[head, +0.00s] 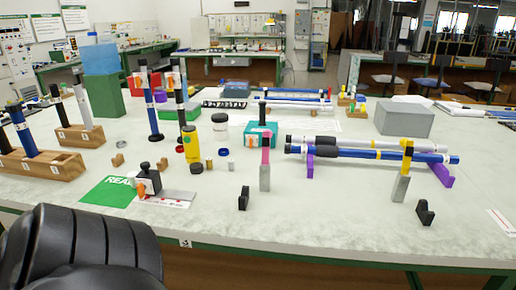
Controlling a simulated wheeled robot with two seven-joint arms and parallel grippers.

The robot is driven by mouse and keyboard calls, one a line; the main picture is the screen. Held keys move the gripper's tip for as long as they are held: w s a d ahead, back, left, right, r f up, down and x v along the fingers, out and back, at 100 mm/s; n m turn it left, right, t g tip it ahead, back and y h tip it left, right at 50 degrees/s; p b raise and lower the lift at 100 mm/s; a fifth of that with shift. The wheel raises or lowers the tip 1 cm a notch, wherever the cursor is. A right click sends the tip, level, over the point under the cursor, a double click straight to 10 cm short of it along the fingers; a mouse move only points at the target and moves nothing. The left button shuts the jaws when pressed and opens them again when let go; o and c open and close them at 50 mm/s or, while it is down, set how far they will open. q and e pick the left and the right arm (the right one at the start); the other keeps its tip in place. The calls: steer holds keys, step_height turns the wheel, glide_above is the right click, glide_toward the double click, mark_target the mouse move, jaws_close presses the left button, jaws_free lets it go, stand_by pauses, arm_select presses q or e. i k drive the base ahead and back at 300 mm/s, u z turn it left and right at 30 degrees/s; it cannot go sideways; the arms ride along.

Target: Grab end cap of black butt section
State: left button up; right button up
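Several rod sections stand upright at the left. A black section with light bands (180,97) stands farther right, beside a blue one with a black top (150,100). Which of these is the black butt section, I cannot tell. An end cap on a section is too small to make out. Neither gripper shows clearly.
Long rods (372,153) lie on purple supports (441,172) at the right. A yellow jar (192,142), a teal box (258,136) and a grey box (404,118) stand on the table. Small black stands (244,199) are near the front. The front-middle tabletop is mostly clear.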

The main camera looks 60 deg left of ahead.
mark_target(195, 169)
steer(key=i, duration=0.4)
steer(key=u, duration=1.35)
